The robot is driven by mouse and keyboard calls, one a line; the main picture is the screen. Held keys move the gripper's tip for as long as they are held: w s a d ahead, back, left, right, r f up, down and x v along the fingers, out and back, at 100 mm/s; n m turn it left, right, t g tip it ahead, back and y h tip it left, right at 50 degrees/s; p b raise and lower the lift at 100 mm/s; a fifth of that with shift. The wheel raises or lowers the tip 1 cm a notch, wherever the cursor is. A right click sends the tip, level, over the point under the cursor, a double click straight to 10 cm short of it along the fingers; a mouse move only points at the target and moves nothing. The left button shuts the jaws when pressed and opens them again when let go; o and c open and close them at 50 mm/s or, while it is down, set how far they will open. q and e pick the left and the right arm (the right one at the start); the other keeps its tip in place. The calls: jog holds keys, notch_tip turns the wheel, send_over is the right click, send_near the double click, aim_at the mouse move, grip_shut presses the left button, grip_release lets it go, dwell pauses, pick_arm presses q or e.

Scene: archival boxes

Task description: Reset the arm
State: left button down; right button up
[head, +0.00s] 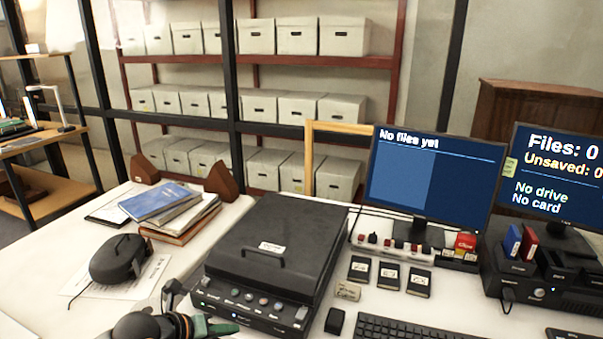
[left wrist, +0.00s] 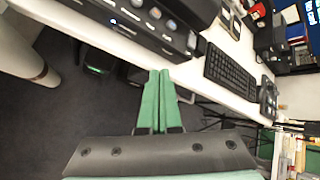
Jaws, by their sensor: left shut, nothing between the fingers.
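My left gripper shows at the bottom of the head view (head: 222,328), in front of the black scanner (head: 272,255). In the left wrist view its two green fingers (left wrist: 158,78) are pressed together with nothing between them. The fingers point toward the white desk edge, with dark floor behind and beside them. The gripper is apart from the scanner and the keyboard. My right gripper is in neither view.
A keyboard (head: 408,328), two monitors (head: 432,178) and several small black cards (head: 389,275) stand on the right of the desk. Books (head: 175,212) and a dark rounded device (head: 118,258) lie on the left. Shelves of archival boxes (head: 345,37) stand behind.

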pick_arm(q)
jog(key=s+d+f+n+t, duration=0.1)
jog(key=s+d+f+n, duration=0.4)
jog(key=s+f+n, duration=0.7)
jog(key=s+a+f+n+y, duration=0.1)
jog(key=s+a+f+n, duration=0.1)
jog(key=s+n, duration=0.3)
jog(key=s+a+f+n+t+y+p, duration=0.1)
jog(key=s+a+n, duration=0.3)
jog(key=n, duration=1)
jog(key=s+f+y, duration=0.1)
jog(key=s, duration=0.1)
jog(key=shift+s+f+y, duration=0.3)
jog(key=shift+f, duration=0.1)
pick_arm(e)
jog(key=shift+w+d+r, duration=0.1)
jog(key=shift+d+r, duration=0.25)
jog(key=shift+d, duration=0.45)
pick_arm(q)
jog(key=shift+s, duration=0.1)
